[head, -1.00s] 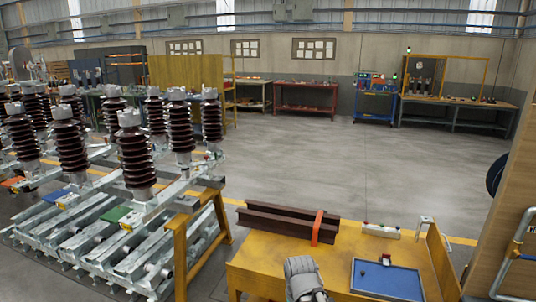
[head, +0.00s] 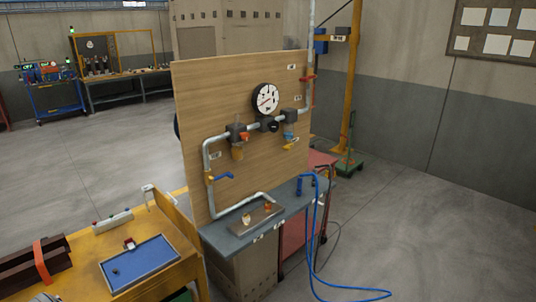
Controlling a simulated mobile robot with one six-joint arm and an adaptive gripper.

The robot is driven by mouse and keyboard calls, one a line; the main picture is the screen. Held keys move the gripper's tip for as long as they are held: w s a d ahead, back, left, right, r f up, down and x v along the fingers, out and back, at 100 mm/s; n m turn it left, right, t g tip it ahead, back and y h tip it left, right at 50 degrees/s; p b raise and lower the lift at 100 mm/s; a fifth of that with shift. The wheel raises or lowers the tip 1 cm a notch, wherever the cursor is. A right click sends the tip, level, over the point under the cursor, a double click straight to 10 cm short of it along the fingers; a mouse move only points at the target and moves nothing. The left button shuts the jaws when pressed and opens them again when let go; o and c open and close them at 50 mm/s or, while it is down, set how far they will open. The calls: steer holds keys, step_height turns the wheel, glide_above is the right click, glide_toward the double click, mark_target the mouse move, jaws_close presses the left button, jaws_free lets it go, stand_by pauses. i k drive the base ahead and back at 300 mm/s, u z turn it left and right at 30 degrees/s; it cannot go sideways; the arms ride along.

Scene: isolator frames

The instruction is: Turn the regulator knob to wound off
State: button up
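A wooden panel (head: 225,100) stands upright in the middle of the head view and carries a pipe line. A round white-faced gauge with a black rim (head: 265,98) sits on it. Just below the gauge is a dark regulator body with a black round knob (head: 273,126) facing out. The knob's markings are too small to read, so I cannot tell its setting. My gripper is not in view.
The panel has a blue-handled valve (head: 222,176), an orange-handled unit (head: 243,136) and a red handle (head: 308,78). A grey bench (head: 235,243) juts out below. Blue hoses (head: 318,240) hang at its right. A yellow table (head: 165,285) stands left. Floor at right is mostly clear.

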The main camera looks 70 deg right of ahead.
mark_target(274, 126)
steer(key=z, duration=2.15)
